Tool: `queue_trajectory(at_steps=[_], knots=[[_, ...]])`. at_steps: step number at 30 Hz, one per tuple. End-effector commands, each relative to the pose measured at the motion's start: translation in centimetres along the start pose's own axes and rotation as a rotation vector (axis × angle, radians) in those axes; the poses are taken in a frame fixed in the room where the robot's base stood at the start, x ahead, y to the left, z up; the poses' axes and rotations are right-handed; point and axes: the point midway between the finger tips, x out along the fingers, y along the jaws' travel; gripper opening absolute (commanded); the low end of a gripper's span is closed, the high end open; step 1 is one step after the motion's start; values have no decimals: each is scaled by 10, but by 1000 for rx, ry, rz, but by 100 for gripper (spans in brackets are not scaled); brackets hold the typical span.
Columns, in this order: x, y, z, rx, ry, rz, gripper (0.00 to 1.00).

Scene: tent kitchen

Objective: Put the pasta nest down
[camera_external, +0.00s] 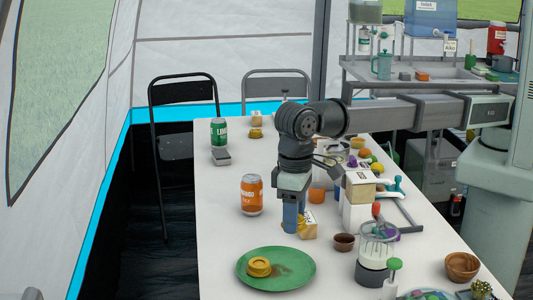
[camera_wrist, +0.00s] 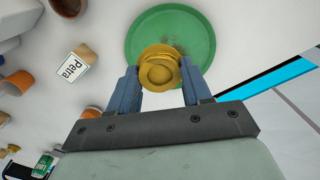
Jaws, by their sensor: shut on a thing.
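My gripper (camera_external: 293,229) hangs upright just behind the green plate (camera_external: 302,276) in the external view. In the wrist view, its two blue fingers (camera_wrist: 159,72) are shut on a round golden pasta nest (camera_wrist: 160,76), one finger on each side. The held nest appears above the green plate (camera_wrist: 200,35) and covers part of it. In the external view, the finger seems to hide the held nest. A golden nest-shaped piece (camera_external: 259,267) rests on the plate there, left of a brown stain. In the wrist view, the held nest largely hides that piece.
An orange can (camera_external: 251,196) stands left of my gripper. A small labelled box (camera_external: 309,229) is close on its right. A brown bowl (camera_external: 344,242) and a glass blender (camera_external: 376,250) stand farther right. The table left of the plate is clear.

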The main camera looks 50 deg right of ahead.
Motion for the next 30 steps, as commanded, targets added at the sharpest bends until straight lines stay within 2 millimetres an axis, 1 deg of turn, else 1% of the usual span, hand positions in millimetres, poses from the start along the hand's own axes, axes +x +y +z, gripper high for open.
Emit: queue_trajectory(at_steps=[5, 12, 15, 20, 27, 30], knots=[[14, 0, 0, 1, 0, 0, 19], [51, 1, 0, 1, 0, 0, 19], [64, 0, 0, 1, 0, 1, 19], [74, 0, 0, 1, 0, 0, 19], [101, 0, 0, 1, 0, 0, 19], [105, 0, 0, 1, 1, -1, 19]])
